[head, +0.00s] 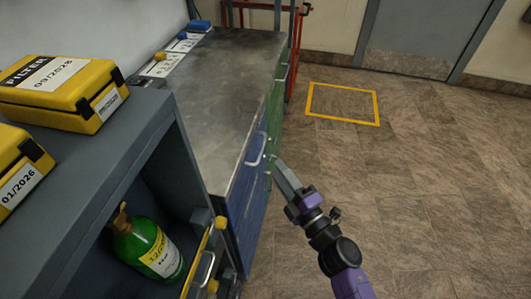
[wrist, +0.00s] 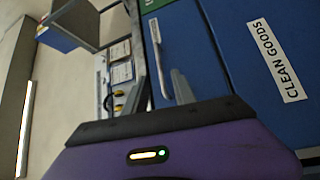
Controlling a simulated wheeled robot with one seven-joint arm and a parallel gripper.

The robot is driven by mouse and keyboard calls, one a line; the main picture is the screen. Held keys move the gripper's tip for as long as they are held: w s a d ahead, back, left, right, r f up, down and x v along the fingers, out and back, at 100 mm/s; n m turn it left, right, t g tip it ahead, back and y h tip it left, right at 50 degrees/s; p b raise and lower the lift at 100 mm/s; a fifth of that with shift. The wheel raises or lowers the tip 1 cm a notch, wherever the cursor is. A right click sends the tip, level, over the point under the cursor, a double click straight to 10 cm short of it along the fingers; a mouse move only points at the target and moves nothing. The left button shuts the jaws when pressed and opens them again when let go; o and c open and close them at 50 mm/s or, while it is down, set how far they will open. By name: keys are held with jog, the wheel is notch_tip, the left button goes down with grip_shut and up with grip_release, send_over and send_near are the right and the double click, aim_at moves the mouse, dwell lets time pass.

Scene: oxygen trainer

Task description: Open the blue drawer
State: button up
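The blue drawer (head: 246,174) is at the top of the cabinet front, under the worktop, and looks shut. Its pale bar handle (head: 256,149) faces the aisle. In the wrist view the drawer front (wrist: 186,45) fills the upper middle, with the handle (wrist: 157,58) running along it. My gripper (head: 275,162) is just outside the handle. In the wrist view its two fingers (wrist: 165,80) stand apart, with the handle showing between them. I cannot tell whether the fingers touch it.
A blue panel labelled CLEAN GOODS (wrist: 278,60) adjoins the drawer. Green fronts (head: 276,110) lie farther along the cabinet. A grey shelf (head: 150,130) with yellow filter boxes (head: 62,92) and a green bottle (head: 145,246) is at left. The floor (head: 420,190) at right is clear.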

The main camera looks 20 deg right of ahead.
jog(key=w+a+r, duration=0.1)
jog(key=w, duration=0.6)
jog(key=shift+w+a, duration=0.15)
jog(key=shift+w, duration=0.15)
grip_shut()
dwell(1.2)
